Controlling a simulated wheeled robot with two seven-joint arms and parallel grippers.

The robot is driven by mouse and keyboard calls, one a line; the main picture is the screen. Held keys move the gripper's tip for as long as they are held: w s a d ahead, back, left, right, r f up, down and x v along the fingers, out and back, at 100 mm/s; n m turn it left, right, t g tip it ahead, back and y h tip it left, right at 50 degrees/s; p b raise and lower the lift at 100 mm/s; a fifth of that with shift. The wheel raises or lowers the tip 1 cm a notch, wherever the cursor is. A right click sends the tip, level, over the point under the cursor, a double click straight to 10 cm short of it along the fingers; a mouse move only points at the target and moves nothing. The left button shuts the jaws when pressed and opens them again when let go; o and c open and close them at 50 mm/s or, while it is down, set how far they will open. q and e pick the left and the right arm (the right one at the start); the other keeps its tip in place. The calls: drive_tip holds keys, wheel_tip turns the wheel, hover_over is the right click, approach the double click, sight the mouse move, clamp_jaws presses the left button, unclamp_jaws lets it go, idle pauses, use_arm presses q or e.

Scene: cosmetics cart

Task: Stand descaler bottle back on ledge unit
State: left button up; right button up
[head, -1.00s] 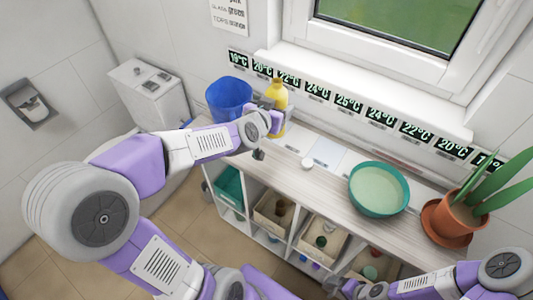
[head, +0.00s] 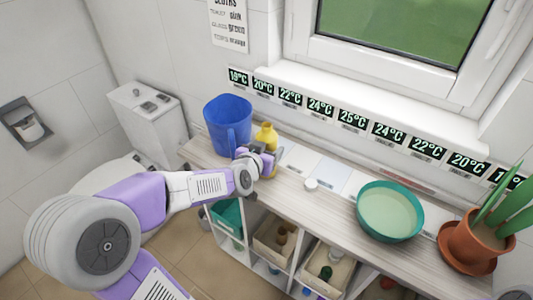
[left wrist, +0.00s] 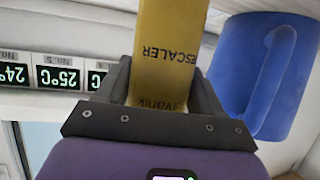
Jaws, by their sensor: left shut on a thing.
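The yellow descaler bottle (head: 266,136) is upright over the left part of the wooden-topped ledge unit (head: 290,199), just right of the blue jug. My left gripper (head: 266,163) is shut on the bottle's lower body. In the left wrist view the bottle (left wrist: 168,50) sits between the two fingers of my left gripper (left wrist: 165,90), with part of its label lettering showing. The gripper hides the bottle's base, so I cannot tell whether it touches the top. My right gripper is not in view.
The blue jug (head: 228,124) stands close left of the bottle and also shows in the left wrist view (left wrist: 265,75). A teal bowl (head: 390,210) and a potted plant (head: 470,242) stand farther right.

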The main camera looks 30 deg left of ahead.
use_arm(q)
drive_tip(key=shift+r, duration=0.15)
drive_tip(key=shift+f, duration=0.25)
drive_tip(key=o, duration=1.4)
drive_tip(key=shift+c, duration=0.2)
drive_tip(key=shift+r, duration=0.15)
